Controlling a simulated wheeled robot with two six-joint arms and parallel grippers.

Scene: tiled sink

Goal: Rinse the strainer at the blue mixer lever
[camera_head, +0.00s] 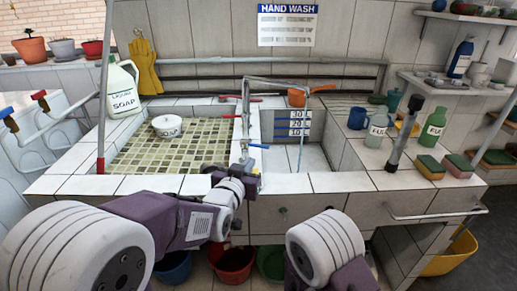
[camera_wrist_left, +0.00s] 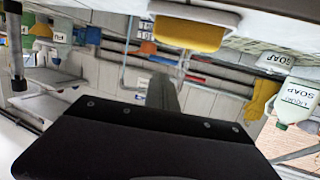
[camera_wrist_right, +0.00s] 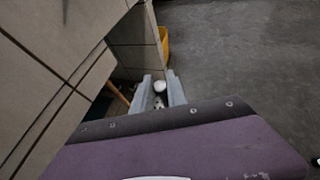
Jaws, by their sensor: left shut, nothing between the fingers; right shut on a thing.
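My left gripper (camera_head: 240,176) is just in front of the mixer tap (camera_head: 245,125), close below its blue lever (camera_head: 258,146). Its fingers (camera_wrist_left: 163,95) are shut and empty; contact with the lever cannot be told. A thin stream, which looks like water, drops from the spout into the right basin (camera_head: 290,158). An orange bowl-like thing with a handle (camera_head: 297,98) is at that basin's back edge; I cannot tell if it is the strainer. My right gripper (camera_wrist_right: 158,93) is low beside the counter front, outside the head view, shut on a small pale thing (camera_wrist_right: 160,86) I cannot identify.
The tap's red lever (camera_head: 230,116) points left. A white soap bowl (camera_head: 167,129) and soap bottle (camera_head: 122,92) stand left. Green bottles (camera_head: 378,128), a blue mug (camera_head: 357,118) and sponges (camera_head: 430,167) crowd the right counter. A yellow bucket (camera_wrist_right: 163,45) is below.

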